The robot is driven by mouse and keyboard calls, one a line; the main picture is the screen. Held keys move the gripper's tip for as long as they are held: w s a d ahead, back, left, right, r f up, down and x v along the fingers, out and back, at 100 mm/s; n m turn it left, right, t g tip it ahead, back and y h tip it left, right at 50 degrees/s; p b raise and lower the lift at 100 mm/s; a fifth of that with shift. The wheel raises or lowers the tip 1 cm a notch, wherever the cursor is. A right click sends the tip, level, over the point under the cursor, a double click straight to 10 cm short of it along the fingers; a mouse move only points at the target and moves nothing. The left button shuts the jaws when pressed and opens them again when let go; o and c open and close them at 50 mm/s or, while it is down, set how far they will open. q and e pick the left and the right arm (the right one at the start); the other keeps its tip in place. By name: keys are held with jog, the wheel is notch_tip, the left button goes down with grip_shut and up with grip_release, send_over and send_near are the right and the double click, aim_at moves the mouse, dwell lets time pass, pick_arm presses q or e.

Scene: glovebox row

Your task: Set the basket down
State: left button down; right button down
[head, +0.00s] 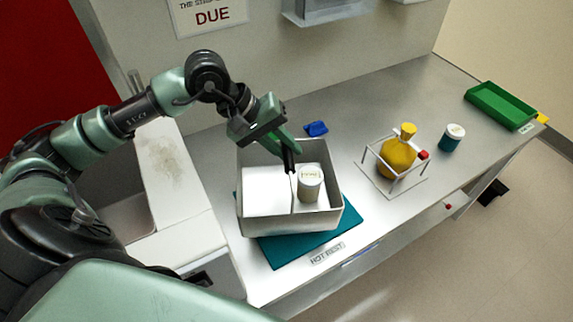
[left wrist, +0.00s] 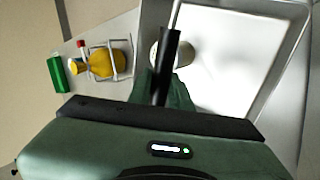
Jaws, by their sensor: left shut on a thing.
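The basket (head: 290,226) is a pale grey open box with a thin upright divider or handle in its middle. It holds a white block (head: 250,190) on the left and a white lidded jar (head: 309,184) on the right. My left gripper (head: 290,165) reaches down into it from above and is shut on the thin middle part. The basket is over a teal mat (head: 285,253) on the bench; I cannot tell whether its underside touches the mat. The left wrist view shows the basket's wall (left wrist: 283,60) close below the gripper. My right gripper is out of view.
A "HOT REST" label (head: 327,253) lies at the bench's front edge. A blue item (head: 316,128) lies behind the basket. A yellow flask (head: 397,156) in a wire frame, a teal jar (head: 451,140) and a green tray (head: 500,106) stand to the right.

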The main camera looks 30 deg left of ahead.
pick_arm(q)
notch_tip(320, 180, down, 6)
jog(key=p, duration=0.1)
jog(key=shift+f, duration=0.15)
jog(key=c, duration=1.3)
grip_release()
jog(key=b+v, duration=0.5)
jog(key=v, duration=0.7)
